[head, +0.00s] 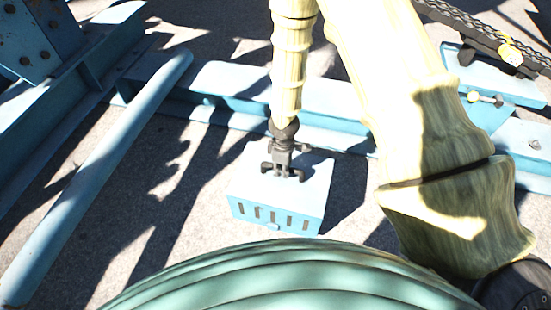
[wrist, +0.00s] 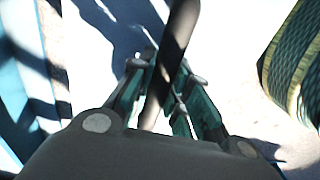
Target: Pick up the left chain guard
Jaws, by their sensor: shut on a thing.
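The chain guard (head: 250,190), a light blue box with a row of dark slots along its front, is near the middle of the head view. My gripper (head: 283,172) points down onto its top. In the wrist view my gripper (wrist: 163,90) has its fingers closed on either side of a dark bar, which looks like the guard's handle (wrist: 178,35). Bright, washed-out light blue or white surface lies behind the bar. The fingers hide part of the handle. I cannot tell whether the guard rests on the ground or is raised.
A long blue beam (head: 335,100) runs behind the guard. A blue tube (head: 100,175) slants along the left. A dark chain (head: 470,20) with a yellow tag (head: 510,52) is at the top right. Grey ground (head: 190,215) lies open left of the guard.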

